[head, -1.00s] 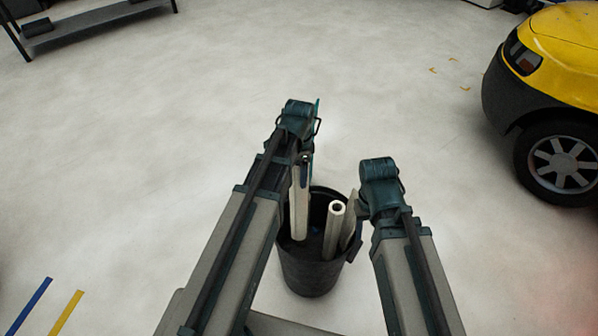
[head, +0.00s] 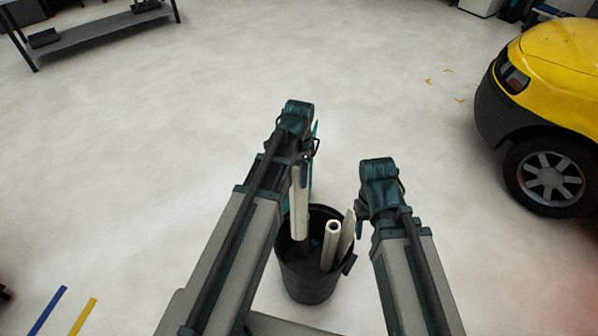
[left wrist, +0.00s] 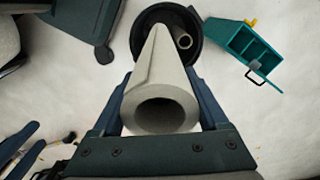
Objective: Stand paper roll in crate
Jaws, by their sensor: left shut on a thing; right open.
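My left gripper (head: 303,165) is shut on a white hollow paper roll (head: 299,210), held roughly upright. In the left wrist view the roll's near open end (left wrist: 160,106) faces the camera and its far end points at the black round bin (left wrist: 136,42). In the head view the roll's lower end overlaps the left part of the mouth of this bin (head: 305,282); I cannot tell whether it touches bottom. Other white rolls (head: 331,247) stand in the bin's right part. My right gripper (head: 360,218) is open and empty beside the bin's right rim.
A teal box with compartments (left wrist: 250,45) is at the right of the left wrist view, apart from the bin. A yellow car (head: 555,80) stands at right, a metal shelf (head: 95,38) at upper left. Floor between them is clear.

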